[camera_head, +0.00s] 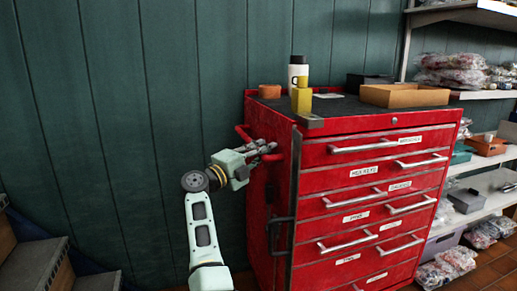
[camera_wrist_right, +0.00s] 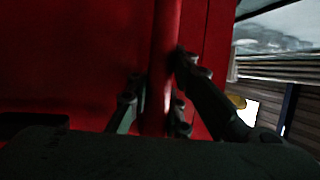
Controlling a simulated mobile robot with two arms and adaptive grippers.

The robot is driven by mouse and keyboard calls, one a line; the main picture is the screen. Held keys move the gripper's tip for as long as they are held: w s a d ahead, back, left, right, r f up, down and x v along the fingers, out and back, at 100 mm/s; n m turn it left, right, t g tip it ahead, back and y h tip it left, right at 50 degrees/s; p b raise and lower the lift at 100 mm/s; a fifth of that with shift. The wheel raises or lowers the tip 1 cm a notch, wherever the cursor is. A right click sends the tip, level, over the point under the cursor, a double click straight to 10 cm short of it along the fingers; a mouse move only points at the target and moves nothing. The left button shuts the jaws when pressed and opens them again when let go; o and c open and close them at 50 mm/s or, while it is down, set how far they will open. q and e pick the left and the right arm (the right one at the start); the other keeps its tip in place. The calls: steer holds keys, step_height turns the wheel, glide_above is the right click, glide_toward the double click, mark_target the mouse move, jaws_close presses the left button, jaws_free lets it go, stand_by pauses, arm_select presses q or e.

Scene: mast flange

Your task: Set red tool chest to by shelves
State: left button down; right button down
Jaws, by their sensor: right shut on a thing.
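The red tool chest (camera_head: 330,215) stands upright in the middle of the head view, with labelled drawers and silver handles on its front. A red side handle (camera_head: 243,132) sticks out from its left side. My right gripper (camera_head: 272,152) is at that left side, shut on the handle. In the right wrist view the gripper's fingers (camera_wrist_right: 160,108) close around the red handle bar (camera_wrist_right: 165,60), with the chest's red side panel (camera_wrist_right: 75,60) behind it. The shelves (camera_head: 490,190) stand to the right of the chest. My left gripper is not in view.
A green panelled wall (camera_head: 110,120) is behind. Steps (camera_head: 35,265) are at the lower left.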

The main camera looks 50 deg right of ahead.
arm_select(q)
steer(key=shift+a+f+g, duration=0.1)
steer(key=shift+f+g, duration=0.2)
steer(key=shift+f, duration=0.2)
arm_select(e)
steer(key=shift+s+d+f, duration=0.3)
steer(key=shift+d+f, duration=0.05)
steer(key=shift+f, duration=0.1)
steer(key=shift+s+d, duration=0.1)
steer(key=c, duration=1.8)
jaws_free()
steer(key=shift+d, duration=0.15)
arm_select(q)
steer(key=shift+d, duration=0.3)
arm_select(e)
steer(key=shift+o, duration=0.9)
steer(key=shift+d+r, duration=0.1)
steer(key=shift+r, duration=0.15)
steer(key=v, duration=1.2)
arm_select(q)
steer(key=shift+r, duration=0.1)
